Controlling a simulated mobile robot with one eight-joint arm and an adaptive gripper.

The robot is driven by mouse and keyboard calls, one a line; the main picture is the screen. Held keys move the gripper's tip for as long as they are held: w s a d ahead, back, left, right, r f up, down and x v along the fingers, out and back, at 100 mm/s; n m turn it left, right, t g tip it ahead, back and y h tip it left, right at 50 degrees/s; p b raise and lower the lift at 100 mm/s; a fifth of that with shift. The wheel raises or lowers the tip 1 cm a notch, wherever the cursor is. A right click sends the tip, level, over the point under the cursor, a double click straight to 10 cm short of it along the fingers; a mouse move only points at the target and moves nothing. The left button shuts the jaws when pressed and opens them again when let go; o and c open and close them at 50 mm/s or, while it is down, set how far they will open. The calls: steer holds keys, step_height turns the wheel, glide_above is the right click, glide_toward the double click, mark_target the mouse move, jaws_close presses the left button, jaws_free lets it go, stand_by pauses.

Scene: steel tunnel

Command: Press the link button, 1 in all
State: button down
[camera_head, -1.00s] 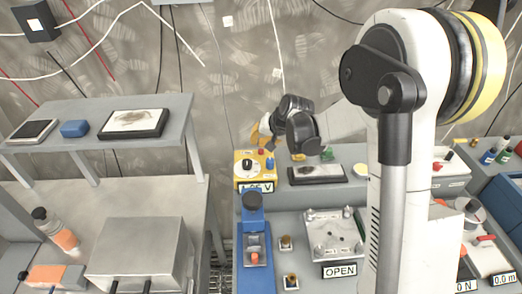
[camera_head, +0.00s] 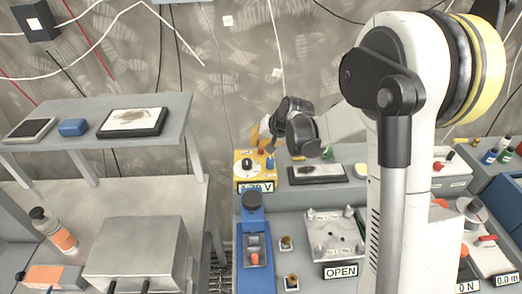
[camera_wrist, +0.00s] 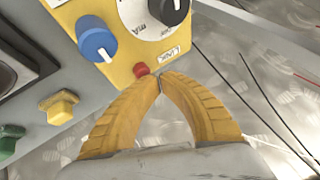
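The yellow meter box (camera_head: 240,163) stands at the back of the bench in the head view, with a voltage display on its front. In the wrist view its yellow panel (camera_wrist: 118,72) carries a red button (camera_wrist: 141,69) beside a small label that seems to read LINK. A blue knob (camera_wrist: 97,45) and a black dial knob (camera_wrist: 168,10) are on the same panel. My gripper (camera_wrist: 159,79) is shut and empty, its yellow fingertips together just beside the red button. I cannot tell whether they touch it. In the head view my gripper (camera_head: 262,132) is small and partly hidden behind the wrist.
A yellow knob (camera_wrist: 60,106) and a green knob (camera_wrist: 9,140) stick out near the panel. A blue device (camera_head: 254,225) and a metal plate fixture (camera_head: 333,235) above an OPEN label stand in front. A grey shelf (camera_head: 60,142) is at left.

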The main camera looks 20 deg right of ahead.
steer(key=shift+f+b, duration=0.3)
steer(key=shift+f, duration=0.1)
steer(key=shift+r, duration=0.15)
stand_by(0.4)
steer(key=shift+r+p, duration=0.55)
steer(key=shift+r, duration=0.2)
steer(key=shift+r+p, duration=1.7)
steer(key=shift+r, duration=0.85)
steer(key=shift+f, duration=0.1)
